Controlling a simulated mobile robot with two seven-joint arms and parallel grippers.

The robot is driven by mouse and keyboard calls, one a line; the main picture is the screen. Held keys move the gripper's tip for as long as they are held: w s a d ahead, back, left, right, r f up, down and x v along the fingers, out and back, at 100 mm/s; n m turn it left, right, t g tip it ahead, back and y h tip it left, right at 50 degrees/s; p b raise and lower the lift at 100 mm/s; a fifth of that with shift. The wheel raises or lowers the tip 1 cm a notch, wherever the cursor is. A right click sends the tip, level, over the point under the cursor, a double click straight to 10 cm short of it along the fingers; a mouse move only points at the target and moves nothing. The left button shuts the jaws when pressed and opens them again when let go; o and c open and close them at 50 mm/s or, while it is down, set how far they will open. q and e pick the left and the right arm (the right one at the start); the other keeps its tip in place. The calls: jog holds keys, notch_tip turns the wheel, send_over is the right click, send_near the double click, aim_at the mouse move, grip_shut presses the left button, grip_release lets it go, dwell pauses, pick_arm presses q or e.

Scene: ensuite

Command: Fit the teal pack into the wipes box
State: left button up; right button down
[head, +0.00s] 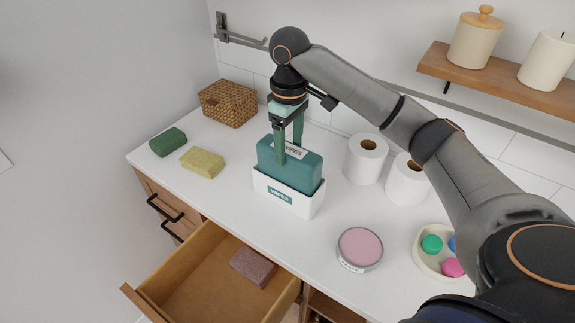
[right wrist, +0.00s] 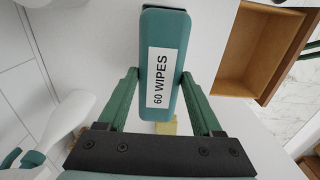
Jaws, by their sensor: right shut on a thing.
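The teal pack (head: 300,169) with a white label stands upright at the mouth of the white wipes box (head: 301,205). Its upper part rises above the box's rim, and its lower edge is hidden behind the front wall. How deep it sits, I cannot tell. My right gripper (head: 288,160) comes down from above and is shut on the pack, one finger on each side. In the right wrist view the pack (right wrist: 178,32), labelled "60 WIPES", shows between the fingers of the gripper (right wrist: 160,76). My left gripper is not in view.
A wicker basket (head: 228,103), a green block (head: 168,142) and a yellow sponge (head: 202,163) lie left. Toilet rolls (head: 364,165), a pink-topped tin (head: 360,248) and a dish (head: 430,262) stand right. An open drawer (head: 200,285) holds a brown block (head: 253,267). A shelf (head: 500,82) overhangs.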

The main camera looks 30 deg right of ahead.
jog(key=shift+w+f, duration=0.1)
jog(key=shift+f, duration=2.4)
jog(key=shift+f, duration=0.1)
jog(key=shift+c, duration=0.2)
grip_release()
notch_tip(320, 180, up, 12)
jog(key=shift+r, duration=0.1)
